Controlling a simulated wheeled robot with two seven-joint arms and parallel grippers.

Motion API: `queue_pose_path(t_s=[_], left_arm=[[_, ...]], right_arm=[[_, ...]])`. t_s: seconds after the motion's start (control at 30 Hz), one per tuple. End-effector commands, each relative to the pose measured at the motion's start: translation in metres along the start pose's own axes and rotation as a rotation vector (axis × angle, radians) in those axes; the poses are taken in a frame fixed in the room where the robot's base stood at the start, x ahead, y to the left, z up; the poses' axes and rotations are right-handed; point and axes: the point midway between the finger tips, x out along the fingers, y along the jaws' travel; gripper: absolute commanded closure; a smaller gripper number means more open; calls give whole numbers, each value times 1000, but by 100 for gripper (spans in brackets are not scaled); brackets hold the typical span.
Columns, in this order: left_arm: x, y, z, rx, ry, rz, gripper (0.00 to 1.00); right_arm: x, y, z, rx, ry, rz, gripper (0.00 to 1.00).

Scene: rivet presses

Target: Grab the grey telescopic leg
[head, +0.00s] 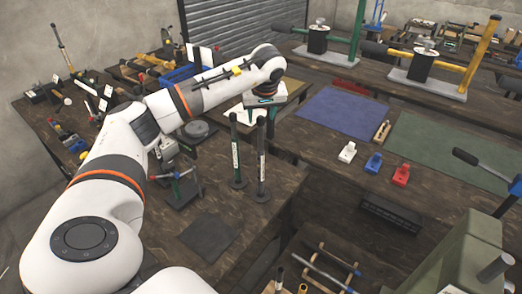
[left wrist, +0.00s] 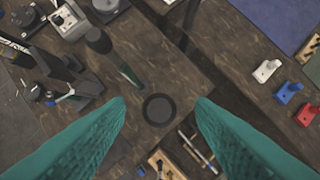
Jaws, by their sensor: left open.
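Two dark upright legs on round bases stand side by side on the near wooden table. The right leg (head: 261,158) has a pale grey-white label and seems to be the grey telescopic leg. In the left wrist view it seems to show end-on as a dark disc (left wrist: 159,113) between my fingertips. My left gripper (head: 264,103) is above and behind the legs in the head view. Its teal fingers (left wrist: 160,104) are open and hold nothing. My right gripper is out of view.
A dark square mat (head: 208,237) lies in front of the legs. A clamp-like press (head: 180,185) stands to their left. White (head: 347,152), blue (head: 373,163) and red (head: 400,175) blocks sit on the table to the right. A wooden rack (head: 318,262) is at the front.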

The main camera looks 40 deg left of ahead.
Motion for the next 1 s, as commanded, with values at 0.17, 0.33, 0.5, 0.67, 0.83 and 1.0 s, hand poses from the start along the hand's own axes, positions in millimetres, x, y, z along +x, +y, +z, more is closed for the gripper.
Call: queue_pose_path(t_s=[0.17,0.33,0.5,0.67,0.83,1.0], left_arm=[[23,1,0,1,4,5,50],[44,1,-1,1,1,2,50],[48,0,-1,1,0,1,50],[48,0,-1,1,0,1,62],[48,0,-1,1,0,1,90],[48,0,-1,0,0,1,100]], right_arm=[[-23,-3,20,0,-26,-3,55],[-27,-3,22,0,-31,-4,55],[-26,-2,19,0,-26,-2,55],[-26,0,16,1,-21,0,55],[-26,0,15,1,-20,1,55],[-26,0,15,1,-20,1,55]])
